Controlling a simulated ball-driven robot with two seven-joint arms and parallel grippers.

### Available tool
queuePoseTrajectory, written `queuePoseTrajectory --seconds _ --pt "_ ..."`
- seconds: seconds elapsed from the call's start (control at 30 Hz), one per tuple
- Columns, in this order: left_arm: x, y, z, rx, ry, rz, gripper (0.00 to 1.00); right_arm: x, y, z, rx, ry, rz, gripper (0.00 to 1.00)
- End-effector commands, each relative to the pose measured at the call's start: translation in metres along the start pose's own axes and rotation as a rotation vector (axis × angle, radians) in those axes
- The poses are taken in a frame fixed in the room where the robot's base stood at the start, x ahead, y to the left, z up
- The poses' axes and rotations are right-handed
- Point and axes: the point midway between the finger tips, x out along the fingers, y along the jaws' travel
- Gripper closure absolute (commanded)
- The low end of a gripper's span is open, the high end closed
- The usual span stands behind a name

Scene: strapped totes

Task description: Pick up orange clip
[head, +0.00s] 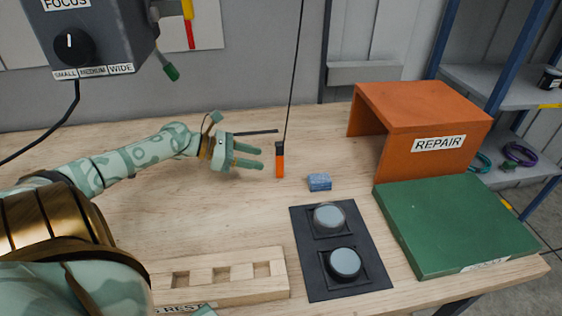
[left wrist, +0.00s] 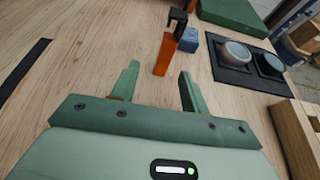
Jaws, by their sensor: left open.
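The orange clip (head: 280,163) has a black top and stands or hangs near the middle of the wooden table, with a thin dark cord running up from it. It also shows in the left wrist view (left wrist: 166,54), just beyond the fingertips. My left gripper (head: 261,158) is open, and its fingers point at the clip from the left. In the left wrist view, the gap between the two green fingers (left wrist: 158,77) is empty and the clip lies ahead of it.
A blue block (head: 319,182) sits just right of the clip. A black panel with two round grey buttons (head: 299,255) lies in front. A slotted wooden rest (head: 225,290) is at the front edge. An orange REPAIR box (head: 420,112) and a green slab (head: 455,225) stand at right.

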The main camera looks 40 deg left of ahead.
Motion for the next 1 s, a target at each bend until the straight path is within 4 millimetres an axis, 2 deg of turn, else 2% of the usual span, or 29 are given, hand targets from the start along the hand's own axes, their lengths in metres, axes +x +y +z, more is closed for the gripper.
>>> queuePoseTrajectory --seconds 0.03,0.13,0.37,0.63,0.73,0.97,1.0 --pt "0.015 0.001 -0.005 0.000 -0.001 -0.001 0.55 0.011 0.000 0.004 -0.001 -0.008 -0.001 0.11" --pt "0.035 0.001 -0.004 0.001 -0.001 0.000 0.55 0.018 0.000 0.007 -0.002 -0.017 -0.002 0.11" --pt "0.056 -0.001 -0.003 -0.001 0.000 0.000 0.55 0.024 -0.002 0.012 -0.005 -0.028 -0.005 0.11" --pt "0.097 -0.007 -0.010 -0.001 -0.001 0.000 0.55 0.042 -0.009 0.020 -0.003 -0.045 -0.016 0.11" --pt "0.104 -0.007 -0.009 -0.002 0.000 0.001 0.55 0.043 -0.012 0.020 -0.003 -0.046 -0.020 0.11" --pt "0.104 -0.008 -0.007 -0.001 0.000 0.001 0.55 0.042 -0.013 0.020 -0.003 -0.044 -0.021 0.11" --pt "0.104 -0.008 -0.007 -0.001 0.000 0.001 0.66 0.042 -0.013 0.020 -0.003 -0.044 -0.021 0.11"
